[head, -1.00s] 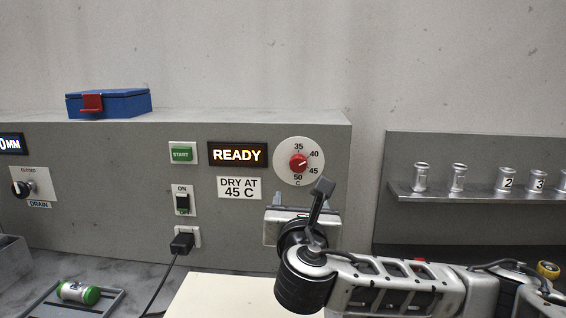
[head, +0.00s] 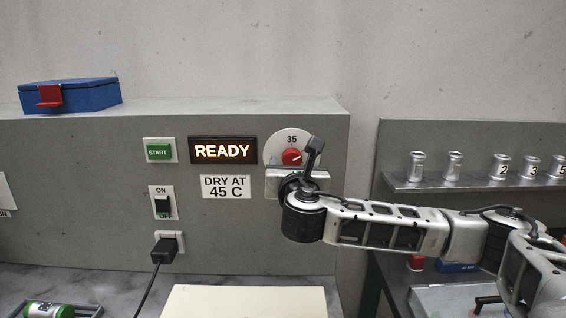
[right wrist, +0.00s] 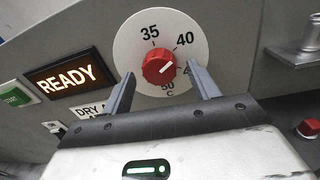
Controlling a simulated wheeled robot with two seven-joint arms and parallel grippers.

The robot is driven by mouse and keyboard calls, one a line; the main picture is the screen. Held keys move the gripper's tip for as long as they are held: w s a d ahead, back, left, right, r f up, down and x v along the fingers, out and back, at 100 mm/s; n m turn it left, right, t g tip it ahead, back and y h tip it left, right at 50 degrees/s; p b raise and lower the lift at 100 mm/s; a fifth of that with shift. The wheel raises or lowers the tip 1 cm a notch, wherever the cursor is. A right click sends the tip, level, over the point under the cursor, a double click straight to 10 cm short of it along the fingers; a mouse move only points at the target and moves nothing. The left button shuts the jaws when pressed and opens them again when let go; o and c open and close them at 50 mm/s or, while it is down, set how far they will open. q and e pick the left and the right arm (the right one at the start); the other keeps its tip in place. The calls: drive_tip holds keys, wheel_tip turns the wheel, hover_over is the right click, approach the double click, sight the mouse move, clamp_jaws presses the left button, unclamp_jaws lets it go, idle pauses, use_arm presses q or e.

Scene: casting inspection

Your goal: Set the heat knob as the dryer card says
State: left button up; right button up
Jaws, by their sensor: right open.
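The red heat knob (head: 291,157) sits on a round white dial (head: 273,148) on the grey panel. In the right wrist view the knob (right wrist: 158,66) shows a small pale mark, whose exact direction I cannot tell; 35, 40 and 50 are readable around it, and the 45 is hidden by a finger. The dryer card (head: 227,187) reads "DRY AT 45 C". My right gripper (head: 294,163) is open in front of the dial and covers its lower part. In the right wrist view its fingers (right wrist: 160,77) stand either side of the knob, apart from it. My left gripper is out of view.
A lit READY display (head: 223,150), a green START button (head: 159,152) and an ON switch (head: 162,206) are left of the dial. A black plug (head: 164,250) with a cord is below. A blue box (head: 80,95) lies on top. A shelf (head: 440,184) holds metal castings at right.

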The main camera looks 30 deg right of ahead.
drive_tip(key=shift+w+d, duration=0.15)
drive_tip(key=shift+w, duration=0.05)
drive_tip(key=c, duration=1)
drive_tip(key=shift+o, duration=0.2)
